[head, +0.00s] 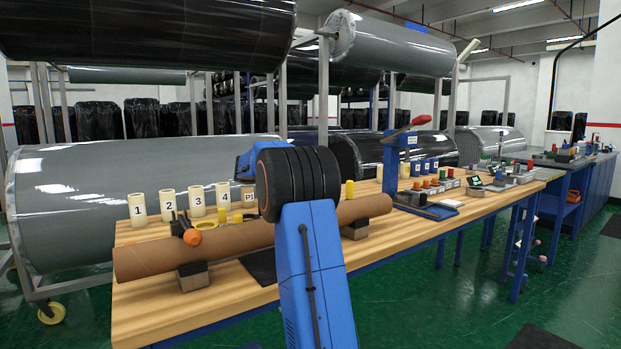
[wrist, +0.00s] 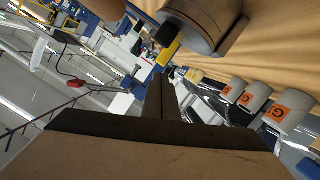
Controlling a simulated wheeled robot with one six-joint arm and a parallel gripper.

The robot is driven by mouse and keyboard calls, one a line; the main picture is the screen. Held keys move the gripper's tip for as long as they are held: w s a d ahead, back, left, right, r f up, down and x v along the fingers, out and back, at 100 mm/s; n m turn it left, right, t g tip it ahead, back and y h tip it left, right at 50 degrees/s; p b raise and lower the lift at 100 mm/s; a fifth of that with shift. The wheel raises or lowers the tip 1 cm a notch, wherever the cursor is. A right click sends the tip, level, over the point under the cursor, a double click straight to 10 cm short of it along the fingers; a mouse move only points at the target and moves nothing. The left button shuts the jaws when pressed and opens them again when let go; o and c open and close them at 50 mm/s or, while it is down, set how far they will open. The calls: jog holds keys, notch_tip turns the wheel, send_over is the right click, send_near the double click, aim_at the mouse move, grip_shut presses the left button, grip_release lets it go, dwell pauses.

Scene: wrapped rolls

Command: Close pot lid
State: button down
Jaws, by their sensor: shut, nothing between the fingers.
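My gripper (wrist: 161,98) shows in the wrist view as two dark fingers pressed together, with nothing between them. In the head view my arm's blue links and black joint hide it. A round grey vessel (wrist: 194,24) lies just beyond and above the fingertips in the wrist view, apart from them. It may be the pot, but I cannot tell, nor can I make out its lid. A yellow and black piece (wrist: 168,46) shows beside it. In the head view a small cream container marked with a P (head: 249,197) stands partly behind my arm.
A long brown tube (head: 160,254) lies on blocks along the wooden bench (head: 150,312). Cream cups numbered 1 to 4 (head: 168,205) stand behind it. A press with a red lever (head: 395,165) stands further right. The green floor in front is open.

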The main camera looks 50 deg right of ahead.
jog(key=shift+s+a+f+m+t, duration=0.15)
jog(key=shift+s+f+m+t, duration=0.15)
jog(key=shift+s+m, duration=0.25)
jog(key=shift+s+a+f+m+t, duration=0.1)
jog(key=shift+s+f+m+t, duration=0.1)
jog(key=shift+s+f+m, duration=0.25)
jog(key=shift+s+a+f, duration=0.15)
jog(key=shift+s+f, duration=0.5)
jog(key=shift+f, duration=0.1)
jog(key=shift+f, duration=0.1)
jog(key=shift+a, duration=0.1)
